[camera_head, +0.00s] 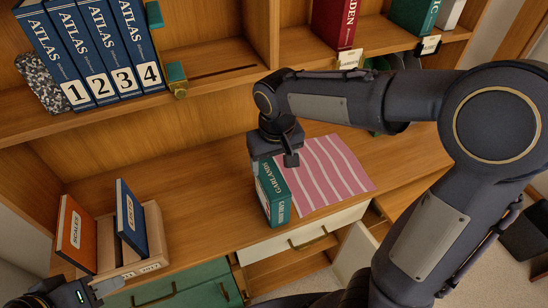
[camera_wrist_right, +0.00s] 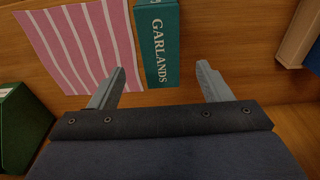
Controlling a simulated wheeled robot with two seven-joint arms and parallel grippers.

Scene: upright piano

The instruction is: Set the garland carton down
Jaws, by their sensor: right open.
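The garland carton (camera_head: 273,196) is a green box with white lettering. It appears to stand on the wooden counter, near the front edge and beside the left side of a pink striped cloth (camera_head: 328,172). My right gripper (camera_head: 277,158) is over it from above. In the right wrist view, the carton (camera_wrist_right: 158,45) lies between the fingers of my right gripper (camera_wrist_right: 160,72), which are spread with a gap on each side. The carton's underside is hidden.
A wooden holder (camera_head: 152,228) with an orange book (camera_head: 76,233) and a blue book (camera_head: 131,220) stands on the left of the counter. Several blue atlas volumes (camera_head: 95,45) stand on the shelf above. Counter between holder and carton is clear.

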